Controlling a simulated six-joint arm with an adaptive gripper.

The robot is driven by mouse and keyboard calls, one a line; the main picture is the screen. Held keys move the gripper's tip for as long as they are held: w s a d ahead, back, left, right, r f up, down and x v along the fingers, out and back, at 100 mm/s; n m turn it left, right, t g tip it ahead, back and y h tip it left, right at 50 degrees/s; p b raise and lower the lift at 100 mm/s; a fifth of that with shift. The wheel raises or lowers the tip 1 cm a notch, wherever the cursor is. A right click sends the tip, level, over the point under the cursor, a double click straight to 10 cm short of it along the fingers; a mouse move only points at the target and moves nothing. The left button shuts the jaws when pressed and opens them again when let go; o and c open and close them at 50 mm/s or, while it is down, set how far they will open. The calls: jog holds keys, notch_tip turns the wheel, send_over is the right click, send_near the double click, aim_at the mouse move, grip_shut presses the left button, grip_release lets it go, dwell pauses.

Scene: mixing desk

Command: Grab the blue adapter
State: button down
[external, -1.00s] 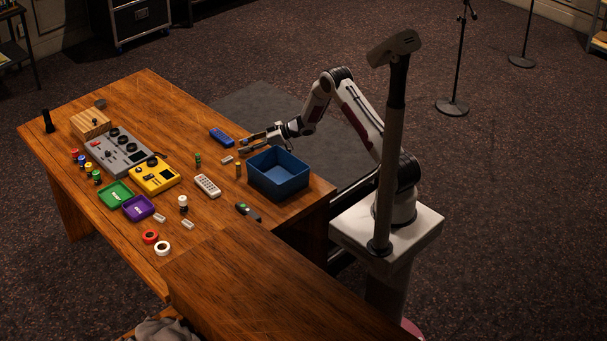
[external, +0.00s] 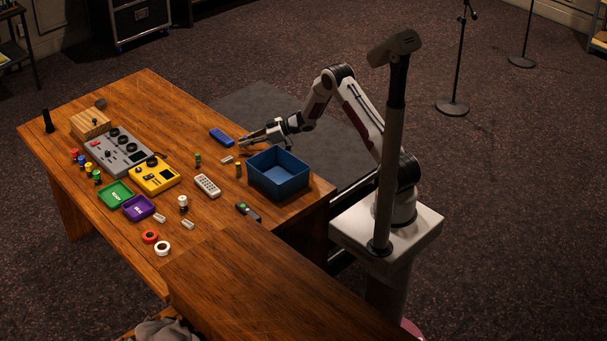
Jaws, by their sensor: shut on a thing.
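The blue adapter (external: 220,136) is a small dark-blue block lying on the wooden table, near its far edge. My gripper (external: 242,142) is low over the table at the adapter's right end, with its fingers close together. It is shut on the blue adapter at that end. The exact contact at the fingertips is too small to make out. The adapter still appears to rest on the table.
A blue open bin (external: 278,184) stands close to the right of my gripper. A small pale block (external: 227,160), a brown cylinder (external: 238,170) and a green-topped cylinder (external: 197,159) stand nearby. A yellow device (external: 154,176) and grey mixer (external: 119,152) lie left. Table above the adapter is clear.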

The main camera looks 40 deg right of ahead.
aim_at(245, 136)
jog(key=shift+r, duration=4.05)
